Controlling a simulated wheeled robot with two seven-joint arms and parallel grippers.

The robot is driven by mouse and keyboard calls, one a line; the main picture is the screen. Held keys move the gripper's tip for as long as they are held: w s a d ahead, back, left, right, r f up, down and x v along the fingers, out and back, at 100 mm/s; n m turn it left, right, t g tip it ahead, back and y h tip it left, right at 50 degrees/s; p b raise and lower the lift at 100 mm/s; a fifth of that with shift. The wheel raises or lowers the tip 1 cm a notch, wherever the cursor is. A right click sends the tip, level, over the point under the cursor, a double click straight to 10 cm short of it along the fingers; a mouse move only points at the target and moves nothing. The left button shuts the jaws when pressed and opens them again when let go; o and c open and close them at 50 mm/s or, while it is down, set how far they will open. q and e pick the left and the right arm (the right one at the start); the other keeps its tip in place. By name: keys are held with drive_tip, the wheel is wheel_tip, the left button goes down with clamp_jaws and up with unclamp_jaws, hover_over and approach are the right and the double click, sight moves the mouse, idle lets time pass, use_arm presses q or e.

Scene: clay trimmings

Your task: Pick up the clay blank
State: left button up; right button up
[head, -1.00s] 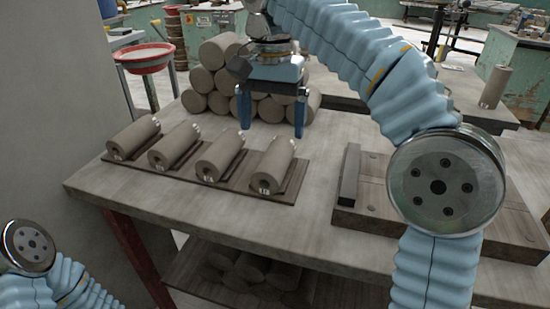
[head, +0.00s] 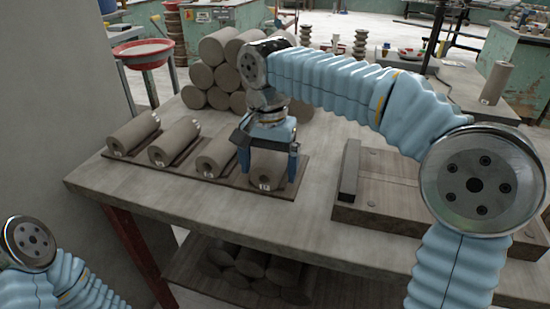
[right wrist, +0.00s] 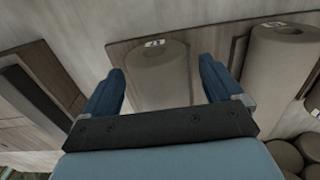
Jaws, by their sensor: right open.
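Several grey-brown clay blanks lie side by side on a dark board (head: 200,172) on the table. The rightmost clay blank (head: 268,179) has a small white label on its near end. My right gripper (head: 268,170) is open, its blue fingers on either side of that blank. In the right wrist view the same blank (right wrist: 157,70) lies between the open fingers (right wrist: 160,85), with visible gaps on both sides. The gripper and forearm hide part of this blank in the head view. My left gripper is out of view; only part of my left arm shows at the lower left.
Stacked clay cylinders (head: 215,75) stand behind. A wooden block fixture (head: 385,195) with a raised bar (head: 349,172) is to the right. Bare tabletop (head: 312,205) lies between it and the board.

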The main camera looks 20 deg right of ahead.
drive_tip(key=c, duration=1.6)
drive_tip(key=shift+r, duration=0.1)
